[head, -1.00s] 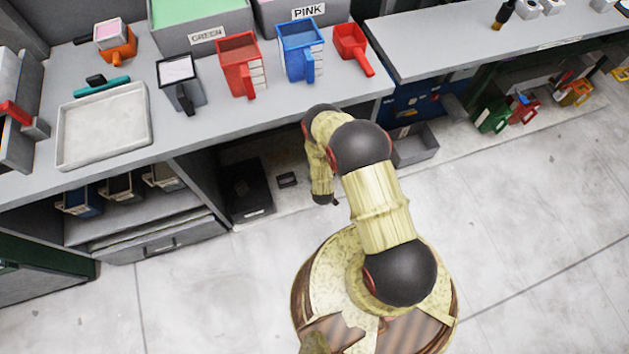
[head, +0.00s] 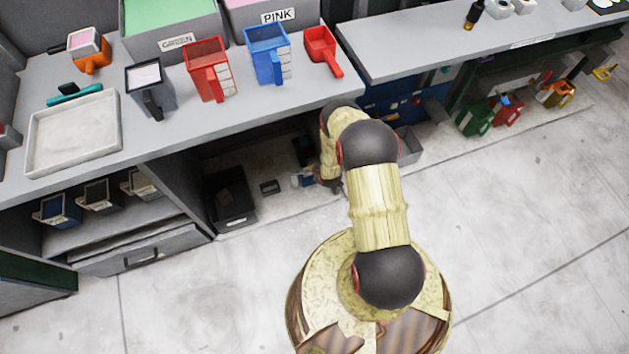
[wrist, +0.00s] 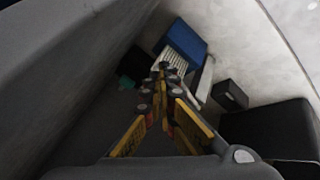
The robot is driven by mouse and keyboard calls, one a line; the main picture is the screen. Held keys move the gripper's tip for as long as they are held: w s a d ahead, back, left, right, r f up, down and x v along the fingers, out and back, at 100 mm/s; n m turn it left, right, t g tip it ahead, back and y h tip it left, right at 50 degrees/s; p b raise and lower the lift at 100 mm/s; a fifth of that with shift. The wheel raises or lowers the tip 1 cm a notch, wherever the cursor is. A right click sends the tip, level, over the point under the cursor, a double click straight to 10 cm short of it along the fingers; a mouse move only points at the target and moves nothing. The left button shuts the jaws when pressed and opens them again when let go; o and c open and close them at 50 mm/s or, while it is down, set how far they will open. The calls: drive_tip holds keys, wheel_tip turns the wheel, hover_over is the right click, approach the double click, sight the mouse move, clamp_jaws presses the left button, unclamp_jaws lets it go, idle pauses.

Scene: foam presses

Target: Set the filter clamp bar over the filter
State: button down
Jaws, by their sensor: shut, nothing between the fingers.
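Under the counter, a blue thing with a white ribbed face (wrist: 184,42), which may be the filter in its housing, lies just beyond my fingertips in the wrist view. A pale narrow strip (wrist: 205,80) lies along its right side; I cannot tell whether it is the clamp bar. In the head view a small blue and white thing (head: 303,180) shows beside my gripper (head: 335,187). My gripper (wrist: 164,70) is shut and empty, its fingertips overlapping the ribbed face in the wrist view. I cannot tell whether they touch it. My fingers hide part of it.
A small dark box (head: 270,187) and a black bin (head: 230,198) stand left of my gripper under the counter (head: 262,101). The box (wrist: 230,95) also shows in the wrist view. A grey bin (head: 409,146) stands right of my arm. Open floor lies to the right.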

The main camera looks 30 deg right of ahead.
drive_tip(key=shift+w+d, duration=0.5)
drive_tip(key=shift+w, duration=0.15)
drive_tip(key=shift+w+d, duration=0.45)
drive_tip(key=shift+w, duration=0.2)
drive_tip(key=v, duration=1.2)
drive_tip(key=shift+f, duration=0.1)
drive_tip(key=shift+s+a, duration=0.1)
